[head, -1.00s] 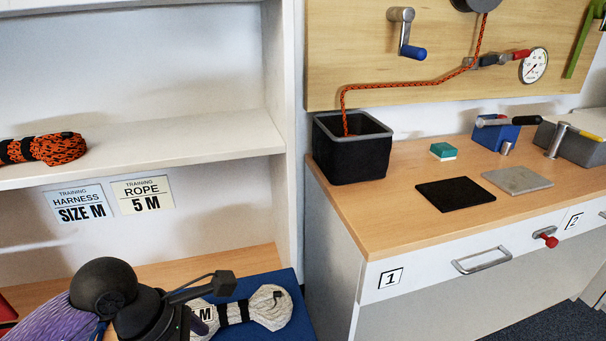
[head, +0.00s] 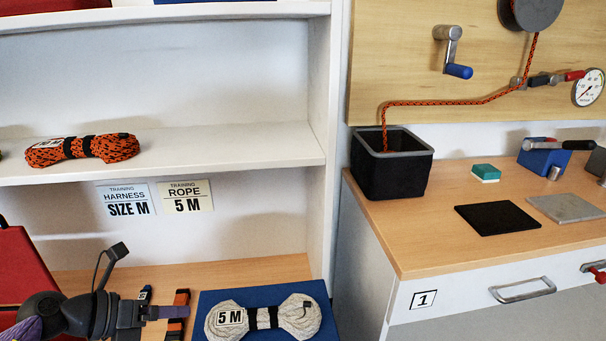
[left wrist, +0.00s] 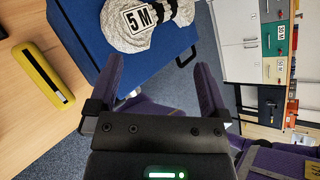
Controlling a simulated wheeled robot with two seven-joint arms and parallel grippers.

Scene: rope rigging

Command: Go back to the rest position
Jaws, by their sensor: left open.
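My left gripper (head: 172,312) is at the lower left of the head view, left of the white rope bundle. In the left wrist view its two purple fingers (left wrist: 158,72) stand wide apart with nothing between them. The white rope bundle (head: 283,316), labelled 5 M and tied with dark bands, lies on a blue surface (head: 215,296). It also shows at the top of the left wrist view (left wrist: 117,34), beyond the fingertips and apart from them. My right gripper is in neither view.
An orange rope bundle (head: 70,150) lies on the white shelf (head: 225,150) above. At right, a workbench (head: 420,225) carries a black bin (head: 391,175) with an orange rope running into it. A yellow case (left wrist: 38,75) lies on the wooden surface in the left wrist view.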

